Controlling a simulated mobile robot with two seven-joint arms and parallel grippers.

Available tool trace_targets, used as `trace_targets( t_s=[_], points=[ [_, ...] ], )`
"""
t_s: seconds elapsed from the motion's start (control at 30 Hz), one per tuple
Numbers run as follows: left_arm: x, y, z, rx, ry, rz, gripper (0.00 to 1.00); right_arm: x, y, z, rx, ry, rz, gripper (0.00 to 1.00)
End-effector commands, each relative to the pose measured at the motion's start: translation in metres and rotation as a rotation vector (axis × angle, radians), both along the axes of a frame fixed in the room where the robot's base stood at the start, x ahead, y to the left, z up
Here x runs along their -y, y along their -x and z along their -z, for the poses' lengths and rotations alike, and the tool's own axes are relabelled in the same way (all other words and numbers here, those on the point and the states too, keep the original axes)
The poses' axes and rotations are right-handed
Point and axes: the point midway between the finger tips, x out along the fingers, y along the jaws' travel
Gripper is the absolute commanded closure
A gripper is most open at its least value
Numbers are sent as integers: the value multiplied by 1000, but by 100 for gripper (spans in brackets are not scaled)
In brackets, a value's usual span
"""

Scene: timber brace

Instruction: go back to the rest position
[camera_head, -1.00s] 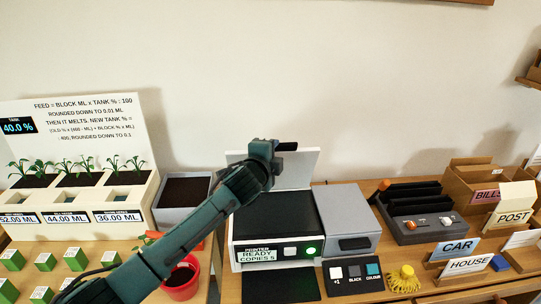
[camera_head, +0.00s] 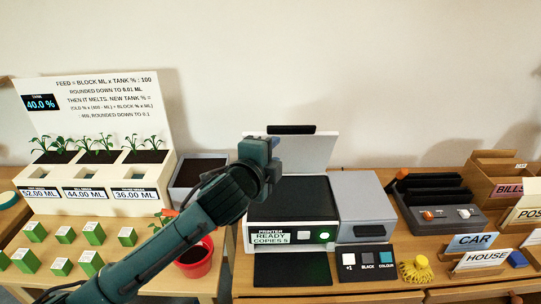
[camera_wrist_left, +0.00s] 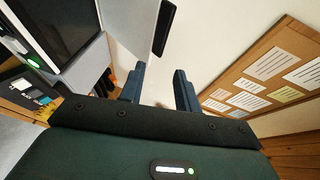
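My left gripper (camera_head: 274,158) is raised in the middle of the head view, in front of the printer's open lid. In the left wrist view my left gripper (camera_wrist_left: 159,84) shows its two dark fingers apart with nothing between them. The printer (camera_head: 290,233) stands below it, with its lid (camera_head: 308,152) up and a display reading READY, COPIES 5. The printer also shows at the upper left of the left wrist view (camera_wrist_left: 88,62). My right gripper is in neither view.
A planter stand (camera_head: 100,203) with a 40.0 % display and several green blocks (camera_head: 94,233) are at the left. A red pot (camera_head: 196,266) stands under my left arm. Card holders (camera_head: 482,258) are at the right. A notice board (camera_wrist_left: 262,78) shows in the wrist view.

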Motion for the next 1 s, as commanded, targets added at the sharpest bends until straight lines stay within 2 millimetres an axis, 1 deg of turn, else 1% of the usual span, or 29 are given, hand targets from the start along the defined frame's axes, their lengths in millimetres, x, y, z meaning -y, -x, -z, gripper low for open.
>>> trace_targets(
  t_s=[0.13, 0.4, 0.47, 0.53, 0.57, 0.67, 0.7, 0.77, 0.8, 0.87, 0.9, 0.97, 1.0],
  points=[
    [-3, 5, -1, 0, 0, -1, 67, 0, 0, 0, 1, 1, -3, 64],
    [-3, 5, -1, 0, 1, -1, 67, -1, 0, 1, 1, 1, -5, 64],
    [-3, 6, 3, -10, 11, -1, 67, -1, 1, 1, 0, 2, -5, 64],
    [-5, 9, 14, -43, 49, -5, 67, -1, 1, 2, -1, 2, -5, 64],
    [-5, 12, 21, -65, 74, -8, 67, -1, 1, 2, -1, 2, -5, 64],
    [-12, 25, 56, -173, 206, -31, 67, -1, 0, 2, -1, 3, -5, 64],
    [-17, 33, 74, -226, 274, -47, 67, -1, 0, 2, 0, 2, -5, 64],
    [-26, 46, 101, -307, 381, -81, 67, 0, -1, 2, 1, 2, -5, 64],
    [-33, 56, 118, -361, 453, -108, 67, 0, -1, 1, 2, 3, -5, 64],
    [-44, 72, 145, -438, 558, -156, 67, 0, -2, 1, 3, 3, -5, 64],
    [-52, 83, 162, -486, 624, -192, 67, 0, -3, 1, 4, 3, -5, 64],
    [-67, 102, 188, -553, 719, -254, 67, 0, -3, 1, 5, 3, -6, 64],
    [-77, 115, 205, -595, 780, -297, 67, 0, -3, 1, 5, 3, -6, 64]
  ],
)
